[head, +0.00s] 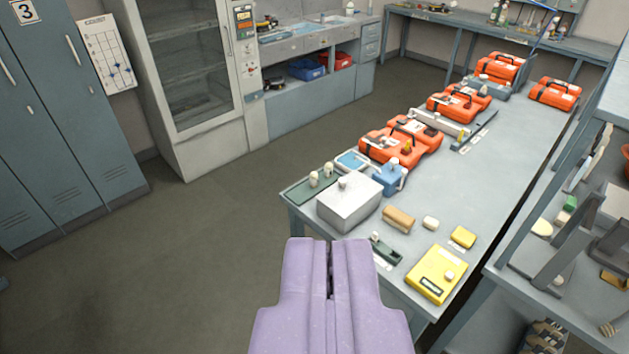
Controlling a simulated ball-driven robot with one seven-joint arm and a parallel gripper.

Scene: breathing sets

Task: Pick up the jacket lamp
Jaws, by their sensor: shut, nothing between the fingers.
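My gripper (331,245) is lavender, shut and empty, in the lower middle of the head view, in front of the near end of the long bench (465,205). I cannot tell for sure which small item is the jacket lamp. A small dark green item with a pale knob (386,250) lies on the bench just right of my fingertips in the picture. A small white rounded item (430,223) lies farther back. Small pale items (328,170) stand on a green mat (300,193) at the bench's left edge.
A grey-white box (350,207) stands near the bench's near left corner. A tan block (398,219), a yellow case (437,274) and a blue container (388,180) are nearby. Several orange cases (400,142) lie farther back. A shelf rack (545,265) stands right.

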